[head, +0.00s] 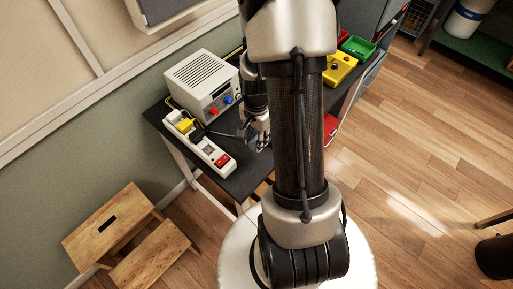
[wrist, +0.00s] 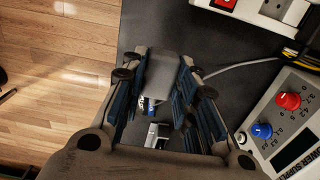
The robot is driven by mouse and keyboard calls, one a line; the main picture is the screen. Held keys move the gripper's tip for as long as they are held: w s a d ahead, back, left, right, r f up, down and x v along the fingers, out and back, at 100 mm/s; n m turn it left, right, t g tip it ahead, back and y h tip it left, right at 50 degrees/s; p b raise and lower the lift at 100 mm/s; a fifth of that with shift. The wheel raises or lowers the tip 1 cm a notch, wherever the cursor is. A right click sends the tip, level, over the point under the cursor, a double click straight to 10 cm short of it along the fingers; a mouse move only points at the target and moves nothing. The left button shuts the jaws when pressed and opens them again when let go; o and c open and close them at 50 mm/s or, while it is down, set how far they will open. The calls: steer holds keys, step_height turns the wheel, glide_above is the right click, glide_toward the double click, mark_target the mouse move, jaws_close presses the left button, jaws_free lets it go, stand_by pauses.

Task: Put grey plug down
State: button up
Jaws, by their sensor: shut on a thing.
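The grey plug (wrist: 162,72) sits between the fingers of my gripper (wrist: 160,90) in the wrist view. The gripper is shut on it, over the dark tabletop. A grey cable runs from the plug's side to the right. Small blue and silver parts show below the plug between the fingers; I cannot tell what they are. In the head view my gripper (head: 260,138) is over the black table (head: 241,183), right of the white power strip (head: 213,153). My arm hides much of it, and I cannot tell whether the plug touches the table.
The power strip has a red switch (head: 222,160) and a yellow plug (head: 185,125). A power supply (head: 203,80) with red and blue knobs stands behind it. A yellow box (head: 339,69) and green tray (head: 357,46) are at the far right. Bare tabletop lies beside the strip.

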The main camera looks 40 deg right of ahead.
steer(key=shift+f+b, duration=0.7)
steer(key=shift+f, duration=1.45)
steer(key=shift+f+b, duration=0.5)
steer(key=shift+f, duration=0.15)
steer(key=o, duration=1.1)
steer(key=shift+r, duration=0.1)
step_height(320, 180, up, 13)
steer(key=p, duration=0.5)
steer(key=s+a+r+n+t, duration=0.3)
steer(key=a+r+n, duration=0.8)
steer(key=a+r, duration=0.55)
steer(key=s+a+r+n, duration=0.1)
steer(key=s+n, duration=0.1)
steer(key=s+a+r+n+t, duration=0.1)
steer(key=s+r+n, duration=0.1)
steer(key=s+a+r+n, duration=0.1)
steer(key=s+r+n, duration=0.1)
steer(key=shift+s+a+r+t, duration=0.15)
steer(key=shift+a+r+t, duration=0.05)
steer(key=shift+a+t, duration=0.15)
